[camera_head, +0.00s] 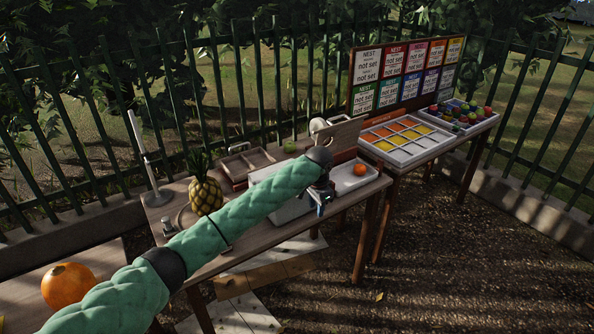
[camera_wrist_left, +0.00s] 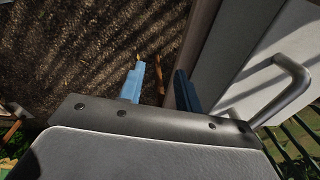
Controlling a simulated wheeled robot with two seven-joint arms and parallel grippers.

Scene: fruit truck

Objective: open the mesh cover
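I cannot clearly make out a mesh cover. A flat brownish panel (camera_head: 338,136) stands tilted behind my left wrist, above a pale box (camera_head: 290,203) mostly hidden by my green-sleeved arm. I cannot tell whether this panel is the cover. My left gripper (camera_head: 321,205) points down at the front of the table. In the left wrist view its two blue fingers (camera_wrist_left: 158,88) are apart, with nothing between them. A curved metal handle (camera_wrist_left: 290,88) on a pale surface lies right of the fingers, apart from them. My right gripper is not in view.
A pineapple (camera_head: 206,196), a wooden tray (camera_head: 237,174) and a white tray (camera_head: 343,187) with an orange fruit (camera_head: 360,169) stand on the table. A colored bin (camera_head: 412,153) and fruit crate (camera_head: 443,118) are further right. A fence (camera_head: 262,85) runs behind.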

